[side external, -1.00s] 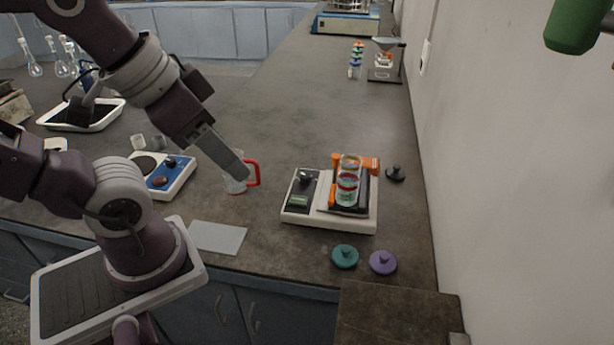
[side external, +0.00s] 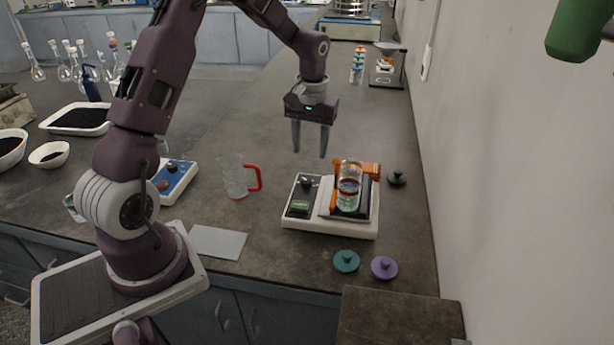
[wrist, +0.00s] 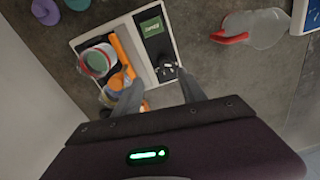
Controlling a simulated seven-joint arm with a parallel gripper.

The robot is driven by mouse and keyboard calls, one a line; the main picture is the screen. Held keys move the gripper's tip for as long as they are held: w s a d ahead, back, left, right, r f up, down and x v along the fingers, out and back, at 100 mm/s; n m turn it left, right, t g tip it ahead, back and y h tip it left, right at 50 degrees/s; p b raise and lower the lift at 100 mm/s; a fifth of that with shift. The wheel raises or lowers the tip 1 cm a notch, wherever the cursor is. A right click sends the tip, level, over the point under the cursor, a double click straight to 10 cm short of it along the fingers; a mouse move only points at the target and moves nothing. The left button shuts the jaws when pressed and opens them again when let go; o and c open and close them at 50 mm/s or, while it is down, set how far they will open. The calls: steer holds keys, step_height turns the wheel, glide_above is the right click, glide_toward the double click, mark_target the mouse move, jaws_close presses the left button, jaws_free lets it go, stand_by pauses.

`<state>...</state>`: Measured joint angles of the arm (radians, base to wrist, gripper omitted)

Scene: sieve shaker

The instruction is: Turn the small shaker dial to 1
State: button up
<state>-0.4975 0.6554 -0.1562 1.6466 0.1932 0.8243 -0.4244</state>
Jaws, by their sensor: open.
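The small shaker (side external: 300,222) is a white box on the bench with a dark control panel at its left, and it also shows in the wrist view (wrist: 178,45). Its black dial (side external: 307,182) sits at the back of that panel, above a green display (side external: 299,205). In the wrist view the dial (wrist: 167,71) lies just ahead of the fingers. A clear sieve stack (side external: 349,187) with an orange clamp (side external: 371,169) stands on the shaker's black plate. My gripper (side external: 310,156) is open and empty, pointing down above and behind the dial, apart from it. The dial's setting is too small to read.
A glass beaker with a red handle (side external: 238,178) stands left of the shaker. A blue-panelled device (side external: 178,178) is farther left. Teal (side external: 346,261), purple (side external: 384,267) and black (side external: 397,179) lids lie around the shaker. A grey flat pad (side external: 217,242) lies front left.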

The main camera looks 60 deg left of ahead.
glide_above(307, 180)
steer(key=shift+n, duration=0.4)
step_height(307, 180, down, 4)
steer(key=shift+f, duration=0.15)
step_height(307, 180, down, 7)
steer(key=shift+r, duration=0.1)
jaws_close()
